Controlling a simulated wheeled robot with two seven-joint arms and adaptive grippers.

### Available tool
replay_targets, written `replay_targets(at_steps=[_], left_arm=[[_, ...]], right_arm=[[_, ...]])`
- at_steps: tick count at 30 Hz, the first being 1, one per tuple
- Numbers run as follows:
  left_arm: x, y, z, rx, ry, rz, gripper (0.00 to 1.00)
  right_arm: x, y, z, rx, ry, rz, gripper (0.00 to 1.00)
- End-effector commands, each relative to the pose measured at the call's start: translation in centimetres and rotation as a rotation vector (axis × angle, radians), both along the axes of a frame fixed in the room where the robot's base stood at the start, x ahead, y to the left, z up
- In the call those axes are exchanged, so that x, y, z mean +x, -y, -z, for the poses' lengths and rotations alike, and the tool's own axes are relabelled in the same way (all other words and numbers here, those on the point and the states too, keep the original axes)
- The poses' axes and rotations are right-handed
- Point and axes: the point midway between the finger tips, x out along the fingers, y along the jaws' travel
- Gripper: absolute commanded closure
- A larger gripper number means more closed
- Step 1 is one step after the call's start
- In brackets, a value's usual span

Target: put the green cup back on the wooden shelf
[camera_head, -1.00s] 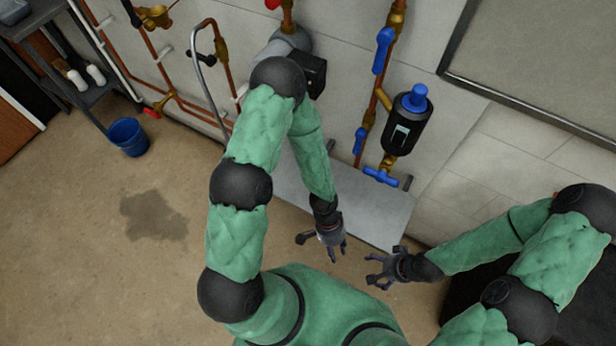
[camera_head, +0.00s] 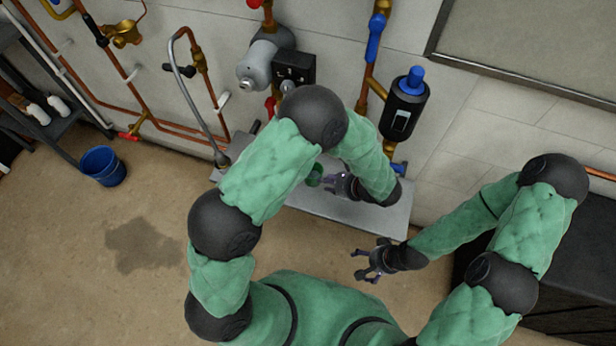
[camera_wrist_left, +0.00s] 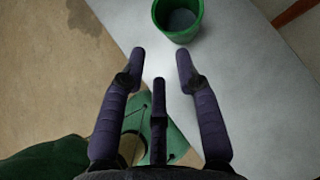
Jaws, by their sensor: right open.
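The green cup (camera_wrist_left: 181,36) stands on a grey metal ledge (camera_wrist_left: 255,110), its open top showing at the upper edge of the left wrist view. In the head view the cup (camera_head: 314,175) is partly hidden by my left arm. My left gripper (camera_head: 331,182) is close beside the cup; in the wrist view its fingers (camera_wrist_left: 160,58) are spread and empty, pointing toward the cup without touching it. My right gripper (camera_head: 362,263) is open and empty, in front of the ledge. I cannot make out a wooden shelf for certain.
Copper pipes (camera_head: 120,62) and valves run along the wall. A black cylinder with a blue top (camera_head: 404,105) hangs right of my left arm. A blue bucket (camera_head: 102,167) stands on the floor at left. A dark bench (camera_head: 575,265) is at right.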

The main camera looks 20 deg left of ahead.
Motion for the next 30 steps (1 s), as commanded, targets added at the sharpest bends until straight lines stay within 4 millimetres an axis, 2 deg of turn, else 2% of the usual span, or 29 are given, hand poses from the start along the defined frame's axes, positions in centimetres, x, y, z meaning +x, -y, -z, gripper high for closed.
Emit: replay_targets(at_steps=[9,17,24,30], left_arm=[[1.3,-2.9,3.2,0.006,-0.001,0.002,0.67],[1.8,-4.1,4.2,0.004,-0.001,0.002,0.67],[2.8,-6.6,6.2,0.004,-0.002,0.000,0.67],[3.3,-7.4,7.0,0.003,0.000,0.001,0.67]], right_arm=[[0.0,0.0,1.8,0.000,0.001,0.000,0.14],[0.0,0.0,2.5,0.000,0.001,0.000,0.14],[0.0,0.0,4.4,0.000,0.000,0.000,0.14],[0.0,0.0,4.8,0.000,0.000,0.000,0.14]])
